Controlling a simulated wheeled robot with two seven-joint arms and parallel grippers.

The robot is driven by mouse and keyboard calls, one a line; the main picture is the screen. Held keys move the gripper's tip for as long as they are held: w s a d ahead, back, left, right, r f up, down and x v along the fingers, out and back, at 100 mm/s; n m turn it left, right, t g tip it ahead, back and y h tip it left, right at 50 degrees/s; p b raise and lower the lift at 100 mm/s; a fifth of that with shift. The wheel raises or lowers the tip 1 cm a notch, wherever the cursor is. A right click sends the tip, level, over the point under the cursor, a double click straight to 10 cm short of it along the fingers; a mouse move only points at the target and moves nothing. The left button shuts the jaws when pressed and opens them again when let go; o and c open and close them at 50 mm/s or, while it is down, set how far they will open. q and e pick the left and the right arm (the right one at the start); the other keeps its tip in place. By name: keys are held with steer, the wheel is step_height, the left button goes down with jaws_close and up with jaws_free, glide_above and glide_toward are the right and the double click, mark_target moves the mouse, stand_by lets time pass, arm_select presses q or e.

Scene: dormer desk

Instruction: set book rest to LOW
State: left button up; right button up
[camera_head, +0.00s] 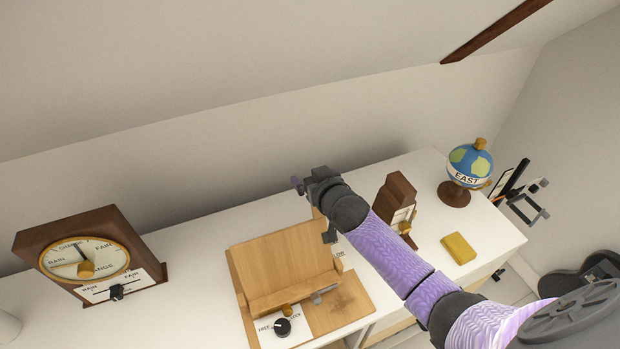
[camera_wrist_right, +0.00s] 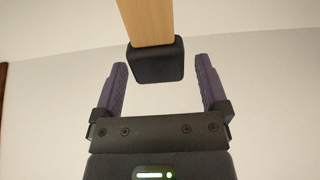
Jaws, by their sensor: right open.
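The wooden book rest (camera_head: 283,266) stands on the white desk, its back board tilted and a ledge along its front. A dark knob (camera_head: 283,326) sits on a white label at its front; the label reads FREE at the left, its other word is partly covered. A small grey lever (camera_head: 325,289) lies on its ledge. My right gripper (camera_head: 316,187) is above the board's upper right corner. In the right wrist view, a wooden bar with a black end cap (camera_wrist_right: 156,61) sits between the open fingers (camera_wrist_right: 161,68), apart from both.
A wooden weather dial (camera_head: 85,258) stands at the left. The desk between dial and book rest is clear.

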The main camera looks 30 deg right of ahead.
steer(key=shift+x, duration=0.9)
jaws_close()
